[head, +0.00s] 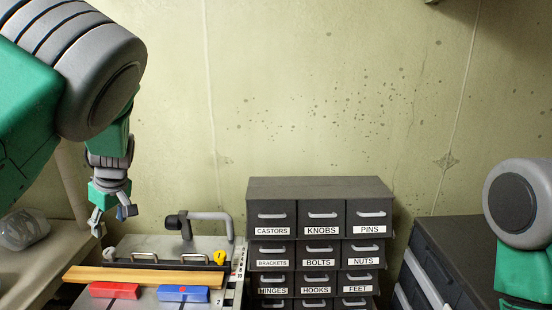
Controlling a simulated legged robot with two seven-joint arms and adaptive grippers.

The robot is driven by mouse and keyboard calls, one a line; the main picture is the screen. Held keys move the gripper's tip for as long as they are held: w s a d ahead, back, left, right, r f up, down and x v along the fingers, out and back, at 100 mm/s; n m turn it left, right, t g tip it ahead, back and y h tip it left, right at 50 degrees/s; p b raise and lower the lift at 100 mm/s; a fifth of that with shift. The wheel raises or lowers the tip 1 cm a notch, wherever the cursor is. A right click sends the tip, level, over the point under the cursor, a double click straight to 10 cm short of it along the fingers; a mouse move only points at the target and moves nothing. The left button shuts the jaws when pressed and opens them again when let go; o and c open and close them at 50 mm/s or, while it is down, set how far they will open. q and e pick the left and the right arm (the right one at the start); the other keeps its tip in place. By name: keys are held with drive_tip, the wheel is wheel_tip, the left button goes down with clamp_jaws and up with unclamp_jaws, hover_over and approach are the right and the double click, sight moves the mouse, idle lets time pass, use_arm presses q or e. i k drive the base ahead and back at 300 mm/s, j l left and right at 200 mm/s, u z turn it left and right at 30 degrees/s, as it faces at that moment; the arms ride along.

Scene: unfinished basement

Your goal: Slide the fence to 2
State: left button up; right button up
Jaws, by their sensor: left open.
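The fence appears to be the long dark bar (155,261) with silver handles, lying across the grey metal table (160,245) at lower left. A numbered scale strip (239,270) runs along the table's right edge; its numbers are too small to read. A small yellow part (219,257) sits at the bar's right end, near the scale. A wooden board (145,277) lies in front of the bar. My left gripper (112,215) is open and empty, pointing down, above and behind the bar's left end, apart from it. My right gripper is out of view.
A red block (115,290) and a blue block (183,293) lie in front of the board. A grey curved handle (205,216) rises at the table's back. A dark labelled drawer cabinet (320,188) stands right of the table. A clear object (22,230) is on the left bench.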

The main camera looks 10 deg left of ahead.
sight(182, 264)
drive_tip(key=k, duration=0.95)
